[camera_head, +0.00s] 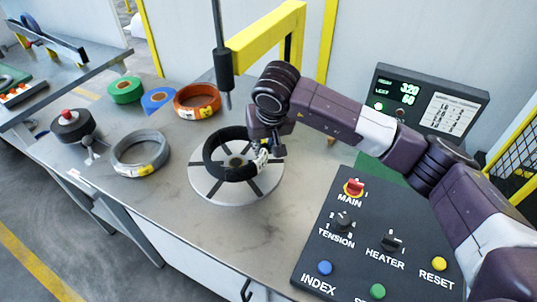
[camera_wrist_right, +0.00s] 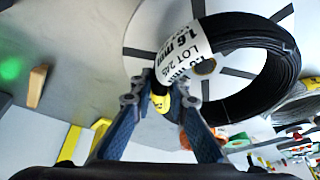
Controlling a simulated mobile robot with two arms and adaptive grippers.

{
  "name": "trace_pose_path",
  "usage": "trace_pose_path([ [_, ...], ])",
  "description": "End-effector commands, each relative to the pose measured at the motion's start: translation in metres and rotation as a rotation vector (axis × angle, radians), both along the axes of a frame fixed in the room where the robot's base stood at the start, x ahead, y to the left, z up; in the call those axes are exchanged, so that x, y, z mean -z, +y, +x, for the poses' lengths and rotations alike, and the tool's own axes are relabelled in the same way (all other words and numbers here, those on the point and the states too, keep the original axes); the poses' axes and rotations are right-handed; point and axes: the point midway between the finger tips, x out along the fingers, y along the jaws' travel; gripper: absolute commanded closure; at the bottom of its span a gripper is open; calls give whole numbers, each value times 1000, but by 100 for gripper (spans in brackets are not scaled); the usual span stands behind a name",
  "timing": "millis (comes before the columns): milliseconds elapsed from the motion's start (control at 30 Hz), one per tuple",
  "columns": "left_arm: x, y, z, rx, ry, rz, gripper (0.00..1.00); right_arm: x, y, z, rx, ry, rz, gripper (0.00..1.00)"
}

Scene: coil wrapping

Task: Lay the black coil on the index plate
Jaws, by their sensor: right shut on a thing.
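The black coil (camera_head: 209,160) is over the middle of the round grey index plate (camera_head: 224,196), around its hub. It looks close to the plate, but I cannot tell whether it rests on it. My right gripper (camera_head: 267,150) is shut on the coil's right side, by its white label. In the right wrist view the fingers (camera_wrist_right: 161,98) pinch the coil near the yellow end of its label, and the black windings (camera_wrist_right: 268,42) show in front of the plate (camera_wrist_right: 148,28). My left gripper is not in view.
A grey coil (camera_head: 128,153), an orange coil (camera_head: 190,96), a blue roll (camera_head: 158,99) and a green roll (camera_head: 125,90) lie left of the plate. A dark vertical rod (camera_head: 222,60) stands behind it. The control panel (camera_head: 370,250) is at the front right.

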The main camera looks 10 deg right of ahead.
Motion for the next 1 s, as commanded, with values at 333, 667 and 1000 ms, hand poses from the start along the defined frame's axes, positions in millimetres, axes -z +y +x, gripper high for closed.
trace_pose_path([
  [333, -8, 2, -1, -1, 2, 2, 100, -3, 4, 23, -1, -7, 5, 100],
  [667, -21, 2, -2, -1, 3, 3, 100, 27, 5, 22, -1, -5, 8, 100],
  [1000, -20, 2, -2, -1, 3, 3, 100, 35, 3, 21, -1, 0, 1, 81],
])
